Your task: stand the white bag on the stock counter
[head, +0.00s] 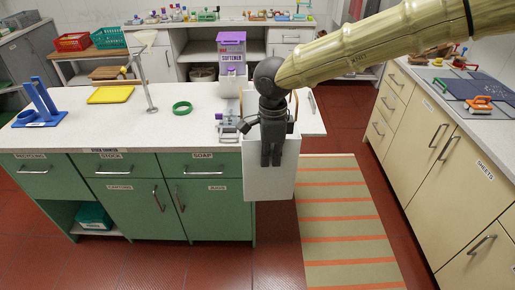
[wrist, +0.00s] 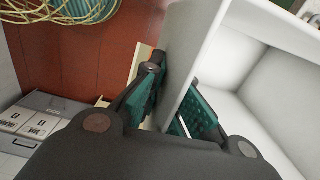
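The white bag (head: 285,178) hangs upright in front of the right end of the stock counter, its lower edge well above the floor. My gripper (head: 271,158) covers the middle of the bag in the head view. In the wrist view my gripper (wrist: 178,112) has one teal-padded finger on each side of the white bag's wall (wrist: 192,62), and the bag's open inside shows at right. The stock counter (head: 120,125) has a pale top and green cabinets, with a "stock counter" label on its front edge. The bag's far side is hidden.
On the counter stand a blue stand (head: 40,104), a yellow tray (head: 110,95), a metal post (head: 146,80), a green ring (head: 182,108) and a purple-lidded container (head: 232,60). Small items sit near the right end. The counter's front middle is clear. Cream drawers (head: 430,140) stand at right.

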